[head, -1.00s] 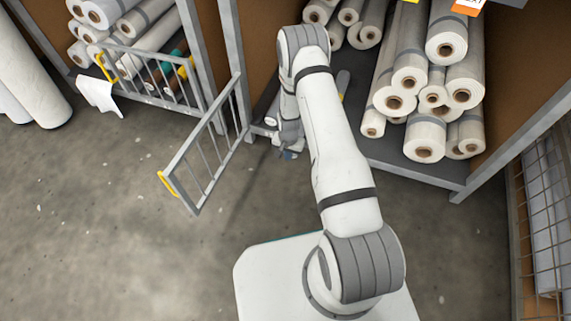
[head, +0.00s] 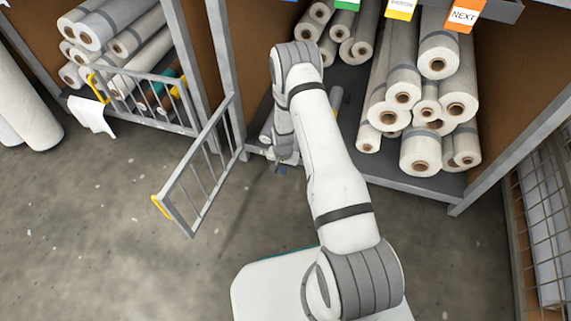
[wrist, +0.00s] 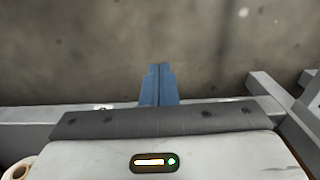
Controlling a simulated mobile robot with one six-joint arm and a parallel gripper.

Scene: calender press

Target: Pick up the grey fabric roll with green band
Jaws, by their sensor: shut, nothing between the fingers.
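My gripper (head: 284,167) hangs low at the front edge of the middle rack, partly hidden by my arm. In the wrist view its blue fingers (wrist: 158,86) are pressed together with nothing between them, and bare floor lies beyond. I cannot clearly pick out a grey fabric roll with a green band. A slim grey piece with a yellowish part (head: 335,101) shows just right of my arm, mostly hidden. A teal-green roll (head: 155,91) lies behind the bars of the left rack, apart from my gripper.
Grey-white rolls (head: 438,67) are stacked on the right side of the rack. A barred gate (head: 203,172) stands swung out left of my gripper. A white sheet (head: 92,117) hangs on the left rack. A wire cage (head: 540,210) stands at right. Floor is clear in front.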

